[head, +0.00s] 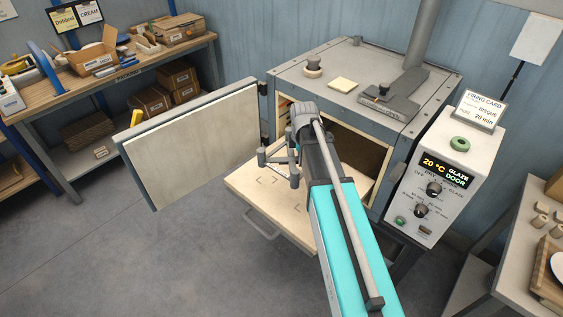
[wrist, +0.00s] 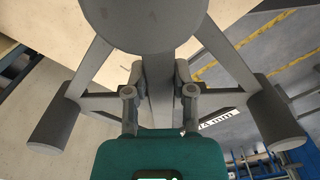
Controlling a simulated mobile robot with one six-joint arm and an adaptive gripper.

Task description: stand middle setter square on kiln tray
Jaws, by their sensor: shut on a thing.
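The cream kiln tray (head: 240,182) extends from the open kiln, with dark corner marks on its surface. A grey frame, apparently the middle setter (head: 264,158), is over the tray at my arm's end. In the wrist view the setter (wrist: 140,20) shows a round disc, spreading arms and cylindrical ends. My gripper (head: 292,148) is shut on its central stem; the fingers (wrist: 160,88) show on both sides of the stem. A partly hidden white label reads "14 mm" beside them. I cannot tell whether the setter touches the tray. My arm hides part of the tray.
The open kiln door (head: 195,145) stands left of the tray. The kiln (head: 350,70) is behind it, with the control box (head: 445,180) to the right. A workbench (head: 140,62) is at the back left. A side table (head: 500,250) stands at the right. Floor is clear front left.

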